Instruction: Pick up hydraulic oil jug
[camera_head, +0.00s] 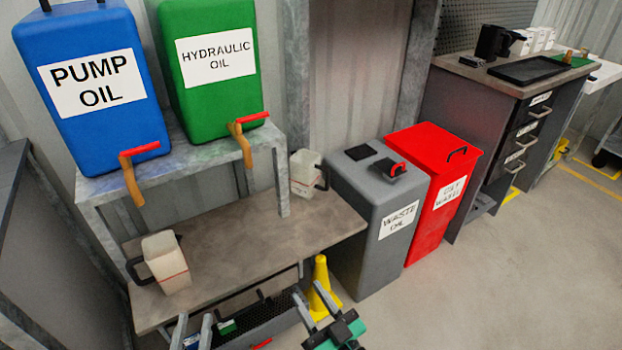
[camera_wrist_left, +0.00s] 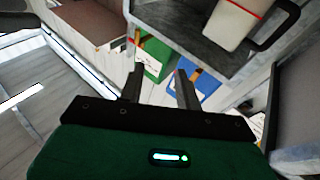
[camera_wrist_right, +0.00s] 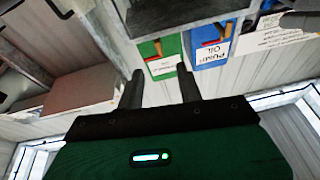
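Two white jugs with dark handles stand on the lower shelf (camera_head: 255,228) in the head view. One jug (camera_head: 304,174) is at the right, below the green tank labelled hydraulic oil (camera_head: 213,60). The other jug (camera_head: 166,262) is at the front left; a white jug (camera_wrist_left: 236,22) also shows in the left wrist view. No readable label tells which is the hydraulic oil jug. My left gripper (camera_head: 192,328) is open and empty, low before the shelf's front edge. My right gripper (camera_head: 316,303) is open and empty, further right, beside a yellow cone. Neither touches a jug.
A blue pump oil tank (camera_head: 88,70) stands left of the green one on the upper shelf; both taps hang over its front. A grey waste oil bin (camera_head: 375,220) and a red bin (camera_head: 430,185) stand right. The yellow cone (camera_head: 323,285) is close to my right gripper. Floor at right is clear.

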